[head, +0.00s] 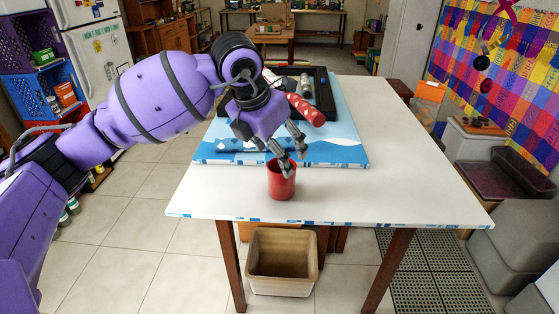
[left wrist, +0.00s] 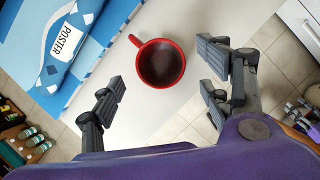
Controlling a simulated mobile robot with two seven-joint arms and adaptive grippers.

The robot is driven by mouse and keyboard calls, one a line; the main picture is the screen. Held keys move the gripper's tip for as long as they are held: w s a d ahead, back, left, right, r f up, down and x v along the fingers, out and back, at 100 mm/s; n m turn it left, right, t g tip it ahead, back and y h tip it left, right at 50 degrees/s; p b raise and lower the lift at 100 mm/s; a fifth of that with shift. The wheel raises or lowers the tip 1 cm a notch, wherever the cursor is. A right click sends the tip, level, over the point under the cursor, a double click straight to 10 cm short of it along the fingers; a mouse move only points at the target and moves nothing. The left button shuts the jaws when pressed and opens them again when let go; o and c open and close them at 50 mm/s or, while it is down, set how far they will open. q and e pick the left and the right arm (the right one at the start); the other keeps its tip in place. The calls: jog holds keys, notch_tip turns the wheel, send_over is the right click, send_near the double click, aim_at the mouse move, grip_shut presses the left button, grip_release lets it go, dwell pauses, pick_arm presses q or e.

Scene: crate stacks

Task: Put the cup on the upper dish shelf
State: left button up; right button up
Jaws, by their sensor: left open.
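The red cup (head: 281,182) stands upright on the white table (head: 400,180) near its front edge. In the left wrist view the cup (left wrist: 160,63) shows from above, with a dark inside and its handle toward the upper left. My left gripper (head: 289,165) is open, just above the cup's rim in the head view. In the left wrist view its fingers (left wrist: 165,90) are spread on either side, with the cup a little beyond them and not held. My right gripper is not in view. I cannot make out an upper dish shelf for certain.
A tan bin (head: 282,262) stands under the table. The table's right side is clear.

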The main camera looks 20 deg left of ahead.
pick_arm(q)
jog(key=d+v, duration=0.1)
jog(key=v, duration=0.6)
jog(key=shift+s+a+r, duration=0.2)
jog(key=shift+a+r, duration=0.15)
jog(key=shift+a, duration=0.2)
